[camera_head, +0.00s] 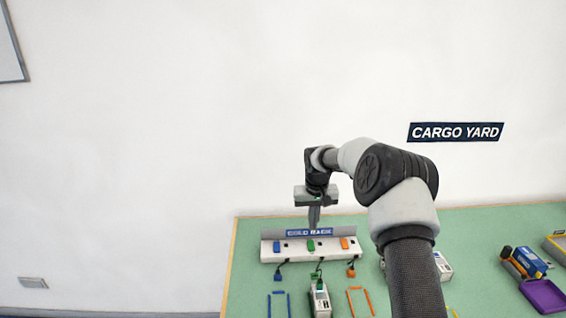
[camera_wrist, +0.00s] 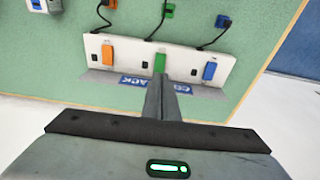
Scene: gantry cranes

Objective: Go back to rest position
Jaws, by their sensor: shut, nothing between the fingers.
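My gripper (camera_head: 314,217) points down just above the back of the rack labelled "COLD RACK" (camera_head: 269,252). Its fingers are together with nothing between them; they also show in the wrist view (camera_wrist: 162,82). The white rack carries a blue block (camera_head: 276,246), a green block (camera_head: 311,245) and an orange block (camera_head: 344,243). In the wrist view the fingertips overlap the area by the green block (camera_wrist: 160,62); I cannot tell whether they touch it.
Dark cables run from the rack to blue, green and orange plugs (camera_head: 351,272) in front. A white device (camera_head: 321,301) stands before the rack. Blue (camera_head: 270,304) and orange outlines mark the green table (camera_head: 243,290). A purple tray (camera_head: 543,296) lies at right. My arm hides part of the table.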

